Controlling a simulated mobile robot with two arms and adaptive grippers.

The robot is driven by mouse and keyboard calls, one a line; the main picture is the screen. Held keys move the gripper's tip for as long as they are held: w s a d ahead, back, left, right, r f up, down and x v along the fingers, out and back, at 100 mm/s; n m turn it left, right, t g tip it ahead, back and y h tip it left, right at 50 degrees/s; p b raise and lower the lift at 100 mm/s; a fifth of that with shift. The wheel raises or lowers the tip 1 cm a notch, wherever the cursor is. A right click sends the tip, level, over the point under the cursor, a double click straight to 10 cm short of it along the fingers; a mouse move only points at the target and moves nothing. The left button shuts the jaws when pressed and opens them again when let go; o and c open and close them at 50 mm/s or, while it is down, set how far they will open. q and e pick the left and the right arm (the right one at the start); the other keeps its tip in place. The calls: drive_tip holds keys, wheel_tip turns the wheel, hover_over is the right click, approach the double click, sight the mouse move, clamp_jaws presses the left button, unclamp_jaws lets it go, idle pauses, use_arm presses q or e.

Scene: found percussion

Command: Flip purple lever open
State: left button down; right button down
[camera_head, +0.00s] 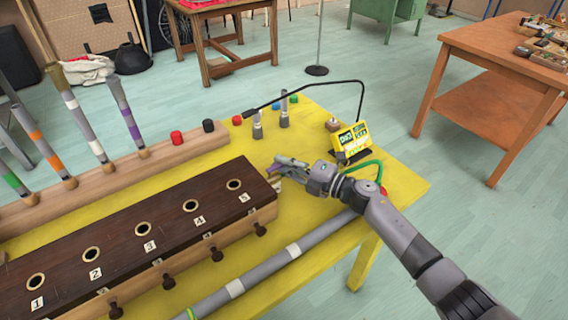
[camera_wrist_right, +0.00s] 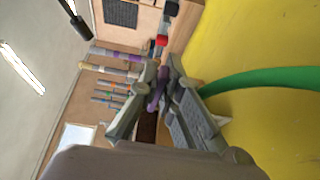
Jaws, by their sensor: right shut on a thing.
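My right gripper (camera_head: 285,168) is at the right end of the dark wooden box (camera_head: 165,228) with numbered holes, low over the yellow table. In the right wrist view its fingers (camera_wrist_right: 163,82) are closed around a small purple piece, which I take to be the purple lever (camera_wrist_right: 155,98). In the head view a bit of the purple lever (camera_head: 274,169) shows at the fingertips; the rest is hidden by the fingers. How far the lever is turned cannot be told. My left gripper is not in view.
A yellow table (camera_head: 402,188) holds a grey tube (camera_head: 270,263) along the front and a small yellow display (camera_head: 352,138) behind my wrist. A green hose (camera_head: 368,163) loops beside the wrist. Striped tubes (camera_head: 128,112) stand in a wooden rail at the back left.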

drive_tip(key=shift+s+f, duration=0.1)
drive_tip(key=c, duration=2)
unclamp_jaws()
drive_tip(key=shift+c, duration=0.2)
drive_tip(key=v, duration=1.2)
